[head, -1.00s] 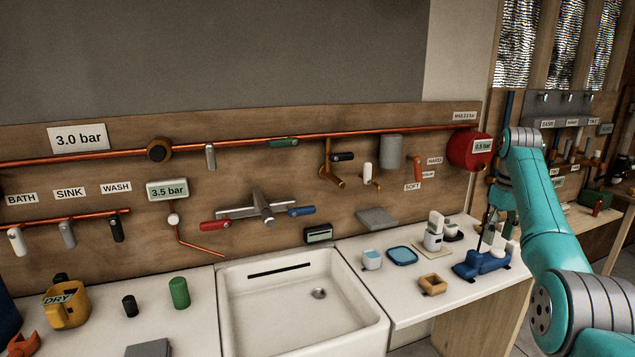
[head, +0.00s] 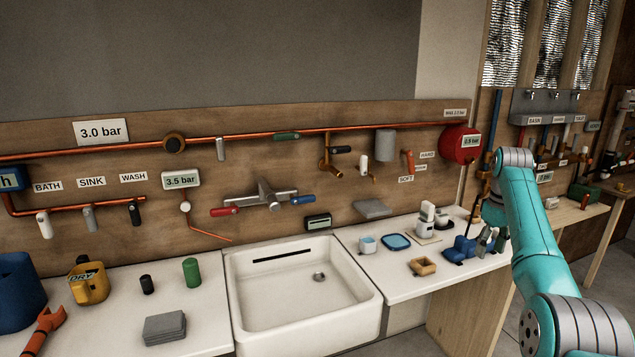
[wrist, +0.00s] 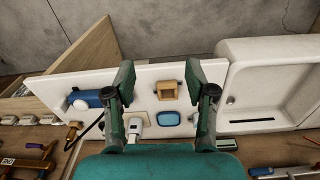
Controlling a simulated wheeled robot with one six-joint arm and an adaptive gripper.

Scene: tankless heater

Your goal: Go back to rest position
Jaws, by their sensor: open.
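My teal arm comes in from the right of the head view. My gripper (head: 490,240) hangs low over the right end of the white counter, beside the blue tool (head: 459,249). In the wrist view my gripper (wrist: 163,78) has its two dark green fingers spread wide with nothing between them. Past the fingers lie the wooden square tray (wrist: 167,90) and the blue dish (wrist: 168,118) on the counter. The blue tool also shows beside the left finger (wrist: 85,99). Whether a finger touches it I cannot tell.
The white sink (head: 305,295) sits left of the right counter (head: 385,285). Above are a copper pipe (head: 240,142), several valves and a red round tank (head: 461,144). A white cup-topped device (head: 428,222) stands near my gripper. Grey floor is open at lower right.

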